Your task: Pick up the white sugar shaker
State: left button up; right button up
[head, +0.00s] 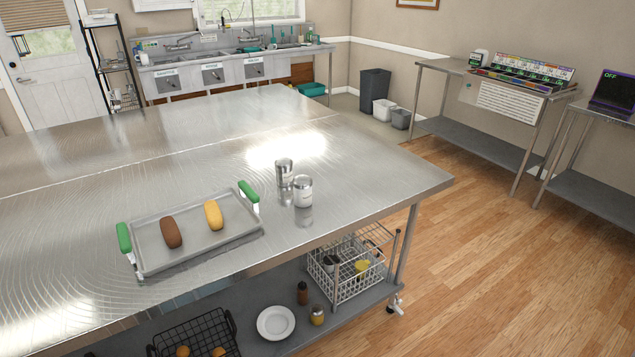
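Two shakers stand upright and close together on the steel table (370,175), right of the tray. The nearer shaker (303,192) has a whitish body, a metal top and a small label. It looks like the white sugar shaker, though the label is too small to read. The other shaker (284,172) stands just behind it to the left and looks greyer and more metallic. Neither of my grippers is in view.
A grey tray (190,255) with green handles holds a brown and a yellow oblong item. The table is otherwise clear. A lower shelf holds a wire basket (345,278), a white plate (276,323) and small jars. Wooden floor (500,270) is free at the right.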

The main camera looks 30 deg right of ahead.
aim_at(303, 184)
jog(key=z, duration=2.1)
jog(key=i, duration=2.1)
jog(key=u, duration=2.75)
